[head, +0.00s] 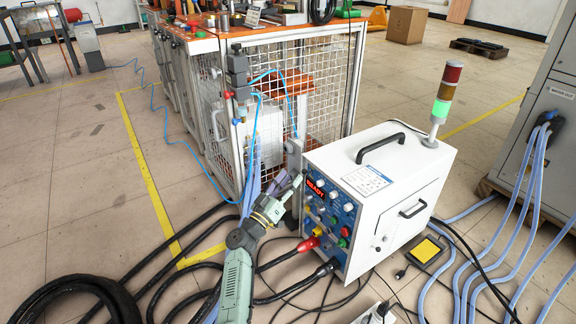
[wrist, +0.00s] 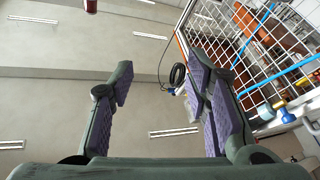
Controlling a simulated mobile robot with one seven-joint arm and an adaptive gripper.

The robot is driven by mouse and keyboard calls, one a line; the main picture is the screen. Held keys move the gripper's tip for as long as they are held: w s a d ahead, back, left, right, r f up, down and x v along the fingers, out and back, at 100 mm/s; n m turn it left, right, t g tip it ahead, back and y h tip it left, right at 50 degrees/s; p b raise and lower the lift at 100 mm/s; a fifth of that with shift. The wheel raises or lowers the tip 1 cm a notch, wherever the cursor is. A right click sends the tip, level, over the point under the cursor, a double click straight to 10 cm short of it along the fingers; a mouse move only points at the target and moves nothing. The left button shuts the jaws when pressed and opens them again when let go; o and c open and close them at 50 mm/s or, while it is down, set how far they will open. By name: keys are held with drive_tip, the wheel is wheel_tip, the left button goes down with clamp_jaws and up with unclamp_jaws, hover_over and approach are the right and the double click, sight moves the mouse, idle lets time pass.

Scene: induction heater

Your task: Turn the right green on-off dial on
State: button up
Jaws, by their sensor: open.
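The white induction heater box (head: 385,185) stands on the floor right of centre in the head view. Its blue front panel (head: 326,215) faces left and carries a red lit display, several knobs and buttons. A small green dial (head: 342,243) sits low on the panel's right side, near a red button; its setting is too small to read. My gripper (head: 284,183) is at the left of the panel, near display height and apart from the dials. In the wrist view my gripper (wrist: 160,70) is open and empty, its purple-padded fingers spread; the panel is not in this view.
A mesh cage (head: 325,105) stands behind the heater. A light tower (head: 442,105) with its green section lit rises from the heater. Cables cover the floor around; open floor lies to the left.

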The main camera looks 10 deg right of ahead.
drive_tip(key=shift+t, duration=0.6)
drive_tip(key=r, duration=0.1)
drive_tip(key=a+r, duration=0.1)
drive_tip(key=r, duration=0.1)
drive_tip(key=w+r, duration=0.1)
drive_tip(key=shift+a+r+p, duration=0.3)
drive_tip(key=shift+a+r, duration=0.05)
